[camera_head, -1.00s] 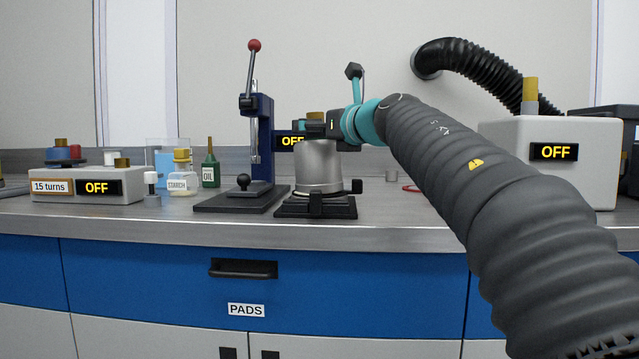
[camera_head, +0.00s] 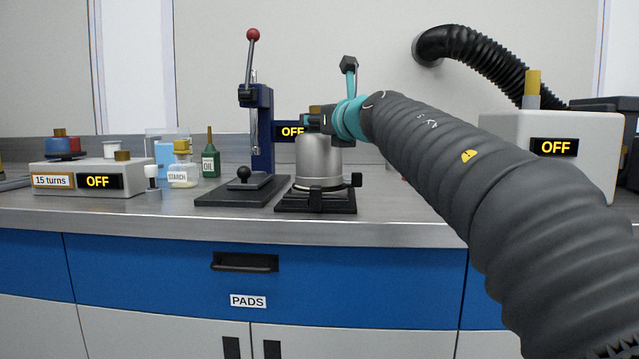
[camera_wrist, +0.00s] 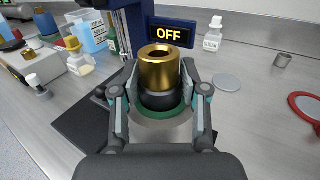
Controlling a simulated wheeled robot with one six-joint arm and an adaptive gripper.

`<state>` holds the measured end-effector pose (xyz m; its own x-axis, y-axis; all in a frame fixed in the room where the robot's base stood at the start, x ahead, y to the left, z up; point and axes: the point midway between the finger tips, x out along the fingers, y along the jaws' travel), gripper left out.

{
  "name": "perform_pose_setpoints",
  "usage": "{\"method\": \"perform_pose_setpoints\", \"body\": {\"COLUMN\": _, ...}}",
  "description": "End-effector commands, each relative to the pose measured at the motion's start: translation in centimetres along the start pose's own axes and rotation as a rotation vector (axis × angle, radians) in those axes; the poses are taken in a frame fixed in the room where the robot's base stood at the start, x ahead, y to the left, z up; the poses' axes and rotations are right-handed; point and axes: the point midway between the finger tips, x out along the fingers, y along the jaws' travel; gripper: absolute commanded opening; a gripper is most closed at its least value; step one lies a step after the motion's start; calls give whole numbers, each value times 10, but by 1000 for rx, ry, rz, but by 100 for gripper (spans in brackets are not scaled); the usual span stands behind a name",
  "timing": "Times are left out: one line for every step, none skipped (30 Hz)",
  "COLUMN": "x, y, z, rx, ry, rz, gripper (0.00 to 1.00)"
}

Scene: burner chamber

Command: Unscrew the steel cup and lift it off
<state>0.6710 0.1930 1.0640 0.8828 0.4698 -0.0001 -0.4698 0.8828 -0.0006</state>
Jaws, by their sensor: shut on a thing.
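The steel cup (camera_head: 318,158) is a silver cylinder standing upright on a black base (camera_head: 310,203) with a side knob. A dark neck with a brass top (camera_wrist: 159,68) rises from it, inside a green ring (camera_wrist: 160,111) seen in the wrist view. My gripper (camera_head: 319,120) reaches in from the right at the top of the cup. In the wrist view my gripper's (camera_wrist: 160,82) two fingers stand on either side of the brass-topped neck, shut on it. The exact contact is partly hidden. The cup appears seated on its base.
A blue lever press (camera_head: 262,130) stands close on the left. Bottles and a box reading "15 turns" and "OFF" (camera_head: 98,181) are farther left. A white "OFF" box (camera_head: 555,148) stands right. A grey disc (camera_wrist: 227,83) and red ring (camera_wrist: 307,105) lie on the bench.

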Motion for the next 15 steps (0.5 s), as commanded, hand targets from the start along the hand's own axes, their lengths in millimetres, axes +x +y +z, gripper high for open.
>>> {"method": "perform_pose_setpoints", "body": {"x": 0, "y": 0, "z": 0, "rx": 0, "ry": 0, "rz": 0, "gripper": 0}}
{"method": "perform_pose_setpoints", "body": {"x": 0, "y": 0, "z": 1, "rx": 0, "ry": -2, "rz": 0, "gripper": 0}}
{"method": "perform_pose_setpoints", "body": {"x": 0, "y": 0, "z": 1, "rx": 0, "ry": -2, "rz": 1, "gripper": 0}}
{"method": "perform_pose_setpoints", "body": {"x": 0, "y": 0, "z": 0, "rx": 0, "ry": -1, "rz": 4, "gripper": 0}}
{"method": "perform_pose_setpoints", "body": {"x": 0, "y": 0, "z": -1, "rx": 1, "ry": -1, "rz": 9, "gripper": 0}}
{"method": "perform_pose_setpoints", "body": {"x": 0, "y": -1, "z": -2, "rx": 2, "ry": 0, "rz": 17, "gripper": 0}}
{"method": "perform_pose_setpoints", "body": {"x": 1, "y": -1, "z": -3, "rx": 3, "ry": 1, "rz": 27, "gripper": 0}}
{"method": "perform_pose_setpoints", "body": {"x": 1, "y": -2, "z": -3, "rx": 3, "ry": 0, "rz": 37, "gripper": 0}}
{"method": "perform_pose_setpoints", "body": {"x": 1, "y": -2, "z": -4, "rx": 2, "ry": 1, "rz": 52, "gripper": 0}}
{"method": "perform_pose_setpoints", "body": {"x": 0, "y": -2, "z": -4, "rx": 3, "ry": 0, "rz": 63, "gripper": 0}}
{"method": "perform_pose_setpoints", "body": {"x": 1, "y": -2, "z": -4, "rx": 2, "ry": 1, "rz": 76, "gripper": 0}}
{"method": "perform_pose_setpoints", "body": {"x": 1, "y": -2, "z": -4, "rx": 2, "ry": 0, "rz": 92, "gripper": 0}}
{"method": "perform_pose_setpoints", "body": {"x": 0, "y": -2, "z": -4, "rx": 1, "ry": -1, "rz": 103, "gripper": 0}}
{"method": "perform_pose_setpoints", "body": {"x": 0, "y": -2, "z": -4, "rx": 0, "ry": -2, "rz": 116, "gripper": 0}}
{"method": "perform_pose_setpoints", "body": {"x": 1, "y": -3, "z": -3, "rx": 1, "ry": 1, "rz": 142, "gripper": 0}}
